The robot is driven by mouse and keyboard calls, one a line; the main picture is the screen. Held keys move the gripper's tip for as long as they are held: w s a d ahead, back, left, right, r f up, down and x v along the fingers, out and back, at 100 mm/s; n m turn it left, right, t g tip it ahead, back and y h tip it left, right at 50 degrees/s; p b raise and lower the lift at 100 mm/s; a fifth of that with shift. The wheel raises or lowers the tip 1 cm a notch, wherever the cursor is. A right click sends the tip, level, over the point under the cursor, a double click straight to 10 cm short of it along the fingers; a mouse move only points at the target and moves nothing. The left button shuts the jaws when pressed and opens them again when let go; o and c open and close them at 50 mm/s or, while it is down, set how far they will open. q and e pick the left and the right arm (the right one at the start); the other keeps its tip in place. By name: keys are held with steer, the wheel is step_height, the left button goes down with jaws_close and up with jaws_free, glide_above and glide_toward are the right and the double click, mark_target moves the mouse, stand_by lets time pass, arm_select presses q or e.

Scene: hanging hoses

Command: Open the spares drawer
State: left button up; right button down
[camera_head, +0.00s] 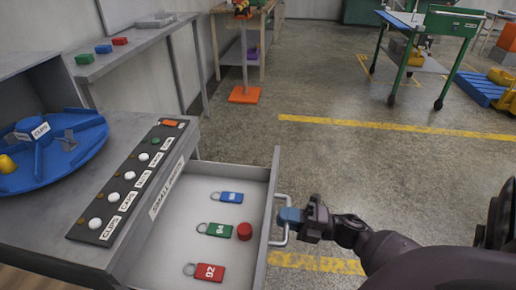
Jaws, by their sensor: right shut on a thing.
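The drawer (182,245) below the left bench is pulled out, and its inside is in plain view. It holds a blue tag (228,198), a green tag (216,230), a red tag (206,271) and a round red piece (244,231). My right gripper (291,216) comes in from the right and is shut on the handle. My left gripper is not in view.
On the bench are a blue round tray (62,160) and a panel of labelled buttons (130,180). A shelf (125,54) with colored blocks stands behind. An orange-based stand (245,95) and a green cart (440,70) are farther off. The floor beyond the drawer is clear.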

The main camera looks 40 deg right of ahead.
steer(key=r+v, duration=0.1)
steer(key=v, duration=0.5)
steer(key=shift+s+d, duration=0.2)
steer(key=shift+d, duration=0.05)
steer(key=shift+r, duration=0.1)
steer(key=c, duration=1.1)
jaws_free()
steer(key=shift+c, duration=0.2)
steer(key=shift+s, duration=0.1)
steer(key=v, duration=1)
steer(key=shift+s+d+p, duration=0.25)
steer(key=shift+p, duration=0.05)
steer(key=shift+a, duration=0.1)
